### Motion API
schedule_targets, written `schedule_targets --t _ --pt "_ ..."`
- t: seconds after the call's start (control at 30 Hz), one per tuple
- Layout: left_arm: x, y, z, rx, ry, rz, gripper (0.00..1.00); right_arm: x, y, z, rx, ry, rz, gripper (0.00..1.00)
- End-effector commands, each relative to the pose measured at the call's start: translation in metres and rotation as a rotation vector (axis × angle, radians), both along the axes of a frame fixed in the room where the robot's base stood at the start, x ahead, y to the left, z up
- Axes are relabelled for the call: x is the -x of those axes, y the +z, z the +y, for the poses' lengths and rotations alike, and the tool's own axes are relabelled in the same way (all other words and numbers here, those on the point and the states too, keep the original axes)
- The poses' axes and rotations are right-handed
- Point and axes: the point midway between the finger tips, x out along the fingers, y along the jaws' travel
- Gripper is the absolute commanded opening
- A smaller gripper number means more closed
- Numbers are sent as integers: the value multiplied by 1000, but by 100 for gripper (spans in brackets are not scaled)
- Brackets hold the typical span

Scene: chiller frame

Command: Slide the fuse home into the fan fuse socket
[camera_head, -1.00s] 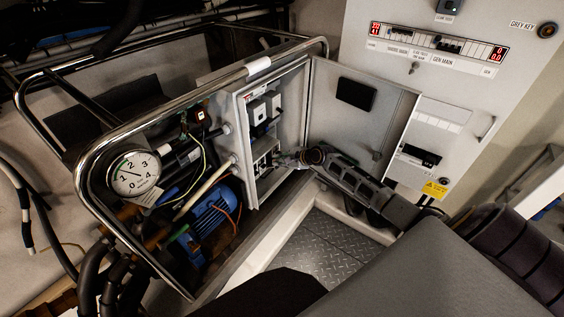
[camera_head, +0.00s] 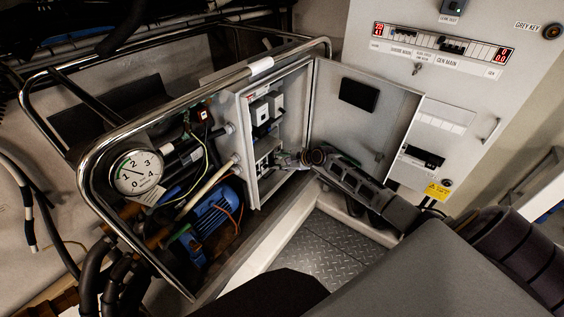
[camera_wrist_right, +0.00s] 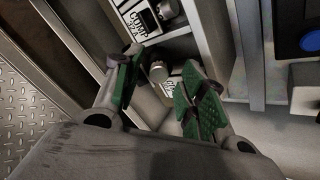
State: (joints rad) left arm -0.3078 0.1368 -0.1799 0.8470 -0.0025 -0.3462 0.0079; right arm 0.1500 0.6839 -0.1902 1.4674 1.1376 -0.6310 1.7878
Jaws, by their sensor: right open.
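My right gripper (camera_head: 290,160) reaches into the lower part of the open cabinet (camera_head: 250,150) in the head view. In the right wrist view its two green-padded fingers (camera_wrist_right: 162,92) are spread apart. A short grey cylinder with a rounded end, which looks like the fuse (camera_wrist_right: 158,71), stands between them, with gaps visible on both sides. A white label (camera_wrist_right: 171,88) beside it is partly hidden by the finger, and the fan fuse socket cannot be made out clearly. I cannot tell how deep the fuse sits. My left gripper is not in view.
A dark fuse part with a "COMP" label (camera_wrist_right: 134,20) sits just above in the wrist view. The cabinet's open door (camera_head: 365,105) stands to the right of the opening. A chrome tube frame (camera_head: 200,85) runs along the left. Tread plate floor (camera_head: 315,250) lies below.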

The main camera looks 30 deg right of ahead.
Motion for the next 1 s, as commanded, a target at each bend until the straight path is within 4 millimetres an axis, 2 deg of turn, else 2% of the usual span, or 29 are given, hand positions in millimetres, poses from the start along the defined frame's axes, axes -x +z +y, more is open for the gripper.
schedule_targets --t 0.43,1.0 --pt "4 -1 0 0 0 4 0 8 5 -4 0 0 0 41" --pt "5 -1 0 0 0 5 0 42 31 -18 1 1 1 41"
